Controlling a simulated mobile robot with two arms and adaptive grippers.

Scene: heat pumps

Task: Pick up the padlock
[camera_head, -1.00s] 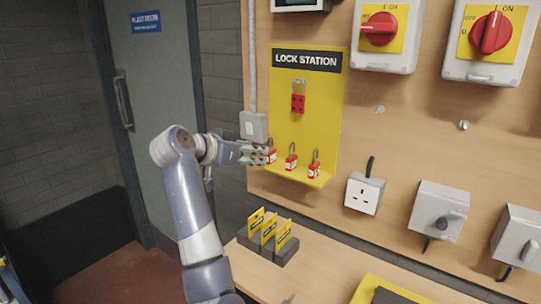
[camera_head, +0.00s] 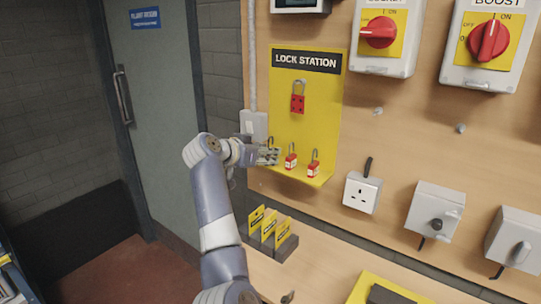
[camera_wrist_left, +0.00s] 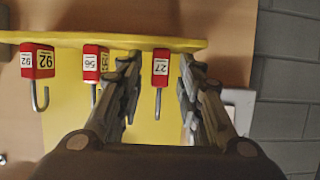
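Three red padlocks stand on the yellow lock station's ledge. In the head view, the middle one (camera_head: 291,160) and the right one (camera_head: 313,166) show clearly, shackles up. The left one is mostly hidden behind my left gripper (camera_head: 268,156). The left wrist view is turned over and shows padlocks marked 92 (camera_wrist_left: 38,62), 56 (camera_wrist_left: 91,64) and 27 (camera_wrist_left: 161,68). My left gripper (camera_wrist_left: 160,75) is open, with one finger on each side of padlock 27. Gaps show between it and both fingers. My right gripper is not in view.
A red hasp (camera_head: 298,98) hangs above the padlocks on the yellow board (camera_head: 322,110). A grey box (camera_head: 254,125) is close beside my left gripper. A holder with yellow tags (camera_head: 270,240) stands on the bench below.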

